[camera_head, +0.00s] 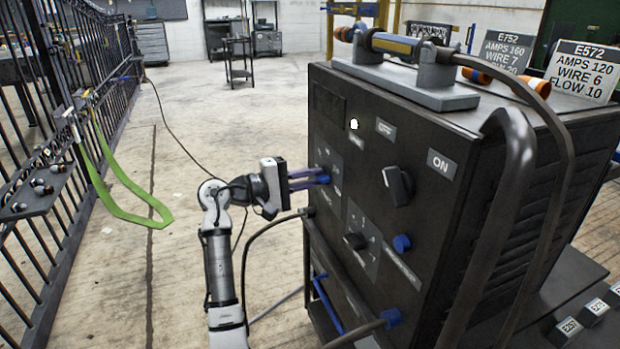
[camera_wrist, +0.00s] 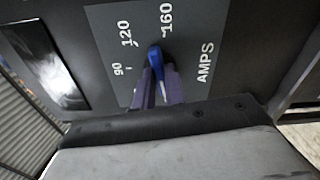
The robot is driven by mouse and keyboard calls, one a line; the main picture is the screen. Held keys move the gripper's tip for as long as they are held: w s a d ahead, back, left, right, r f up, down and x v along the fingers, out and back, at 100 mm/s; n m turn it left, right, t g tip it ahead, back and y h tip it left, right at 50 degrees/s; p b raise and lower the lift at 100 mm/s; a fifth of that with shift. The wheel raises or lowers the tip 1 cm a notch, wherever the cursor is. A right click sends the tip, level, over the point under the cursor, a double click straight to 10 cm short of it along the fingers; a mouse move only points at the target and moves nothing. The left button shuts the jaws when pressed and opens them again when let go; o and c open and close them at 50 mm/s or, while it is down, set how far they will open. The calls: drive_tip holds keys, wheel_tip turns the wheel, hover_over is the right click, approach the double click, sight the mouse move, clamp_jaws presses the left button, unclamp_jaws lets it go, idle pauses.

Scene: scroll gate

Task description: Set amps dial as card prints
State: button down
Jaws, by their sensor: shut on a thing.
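The welder box (camera_head: 440,130) stands at the right with its control panel facing left. The amps dial's blue knob (camera_wrist: 156,62) sits on a grey plate marked 90, 120 and 160. Its upper end lies between the 120 and 160 marks; the exact setting is hard to tell. My gripper (camera_head: 318,180) reaches the panel from the left, shut on the knob; its purple fingers also show in the wrist view (camera_wrist: 159,88). Card E572 (camera_head: 581,72) prints AMPS 120, WIRE 6, FLOW 10. Card E752 (camera_head: 502,52) prints AMPS 160, WIRE 7; its last line is partly hidden.
A black switch (camera_head: 397,186) by the ON label and a lower dial (camera_head: 355,241) are on the same panel. A curved pipe handle (camera_head: 510,190) runs along the box's near edge. A barred gate (camera_head: 60,160) with a green strap (camera_head: 125,200) stands left. The floor between is mostly clear.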

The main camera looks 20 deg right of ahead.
drive_tip(key=m, duration=0.4)
drive_tip(key=shift+m+p, duration=0.3)
drive_tip(key=shift+m+b, duration=0.65)
drive_tip(key=shift+m, duration=1.95)
drive_tip(key=c, duration=1.5)
unclamp_jaws()
drive_tip(key=shift+o, duration=0.2)
drive_tip(key=shift+a, duration=0.1)
drive_tip(key=a+p, duration=0.1)
drive_tip(key=a, duration=1.2)
drive_tip(key=shift+s+a, duration=0.25)
drive_tip(key=shift+a, duration=0.1)
